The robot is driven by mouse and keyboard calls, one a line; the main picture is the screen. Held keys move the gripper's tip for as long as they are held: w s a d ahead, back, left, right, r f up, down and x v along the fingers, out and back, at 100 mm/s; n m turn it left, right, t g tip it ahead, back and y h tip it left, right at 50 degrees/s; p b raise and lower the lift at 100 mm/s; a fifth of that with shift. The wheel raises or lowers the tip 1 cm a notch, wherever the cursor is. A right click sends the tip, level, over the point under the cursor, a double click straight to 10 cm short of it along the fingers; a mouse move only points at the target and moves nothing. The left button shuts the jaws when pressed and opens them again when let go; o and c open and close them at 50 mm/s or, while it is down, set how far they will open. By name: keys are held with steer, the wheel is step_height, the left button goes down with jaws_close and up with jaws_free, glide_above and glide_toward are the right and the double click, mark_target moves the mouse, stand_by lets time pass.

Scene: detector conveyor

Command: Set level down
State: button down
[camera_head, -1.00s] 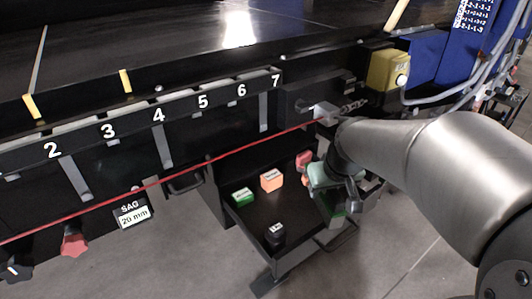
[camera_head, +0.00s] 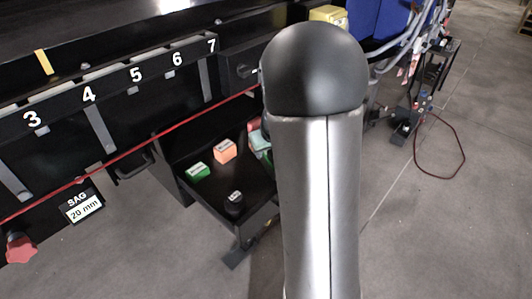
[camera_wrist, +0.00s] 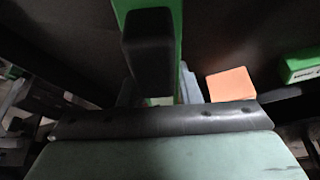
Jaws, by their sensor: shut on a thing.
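The level appears to be the long green thing (camera_wrist: 177,30) in the wrist view, partly hidden behind a black block. My gripper (camera_wrist: 159,90) is shut on it, with a grey finger on each side. The level's far end runs out of the top of the wrist view. In the head view my arm hides most of the gripper; only a teal part (camera_head: 261,143) shows beside the arm, over the right side of the black tray (camera_head: 207,192).
The tray holds a green box (camera_head: 197,171), an orange box (camera_head: 224,151) and a black item (camera_head: 234,203). A red thing (camera_head: 254,125) sits near the teal part. The numbered conveyor rail (camera_head: 110,90) and a red cord (camera_head: 130,150) run behind and left.

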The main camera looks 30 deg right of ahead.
steer(key=shift+f, duration=0.4)
steer(key=shift+f, duration=0.1)
steer(key=shift+f, duration=0.15)
steer(key=c, duration=1.1)
jaws_free()
steer(key=shift+o, duration=0.2)
